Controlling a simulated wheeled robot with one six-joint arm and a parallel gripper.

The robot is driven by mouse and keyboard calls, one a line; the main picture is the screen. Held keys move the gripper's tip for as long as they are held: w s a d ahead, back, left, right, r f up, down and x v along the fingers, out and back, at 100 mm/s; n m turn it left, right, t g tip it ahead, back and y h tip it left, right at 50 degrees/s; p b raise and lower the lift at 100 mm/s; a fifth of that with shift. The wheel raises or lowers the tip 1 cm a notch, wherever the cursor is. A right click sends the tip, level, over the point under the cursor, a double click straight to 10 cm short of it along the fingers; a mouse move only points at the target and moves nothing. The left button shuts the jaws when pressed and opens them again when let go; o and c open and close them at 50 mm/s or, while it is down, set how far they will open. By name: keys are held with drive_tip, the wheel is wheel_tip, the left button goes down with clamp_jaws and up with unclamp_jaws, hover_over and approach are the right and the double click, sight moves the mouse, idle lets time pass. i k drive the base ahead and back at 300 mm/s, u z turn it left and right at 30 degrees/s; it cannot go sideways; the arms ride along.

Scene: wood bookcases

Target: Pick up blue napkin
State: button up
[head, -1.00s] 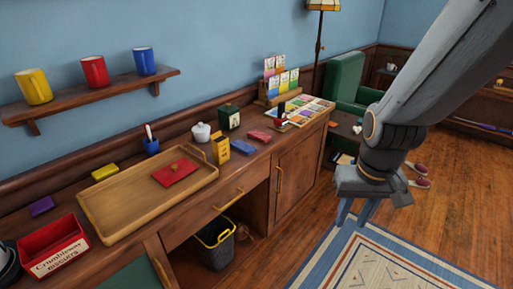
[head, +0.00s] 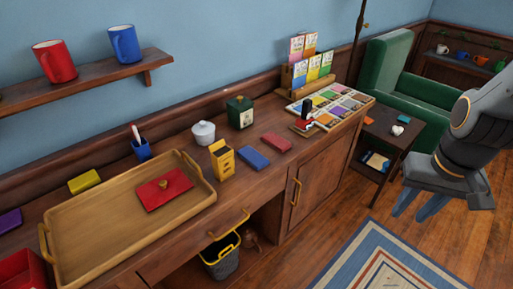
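A blue flat rectangular piece (head: 253,158) lies on the wooden counter (head: 262,190), between a yellow box and a red flat piece. It may be the blue napkin, but its material is too small to tell. My gripper (head: 418,206) is at the right, over the floor and rug, well apart from the counter. Its two blue fingers point down with a gap between them and nothing held.
The yellow box (head: 222,160), red piece (head: 276,142), green canister (head: 240,112) and white jar (head: 203,133) stand close by. A wooden tray (head: 88,246) holds a red item (head: 165,192). A side table (head: 400,142) and green armchair (head: 390,75) stand behind.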

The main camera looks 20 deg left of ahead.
sight(253, 158)
drive_tip(key=u, duration=0.55)
drive_tip(key=i, duration=1)
drive_tip(key=u, duration=0.75)
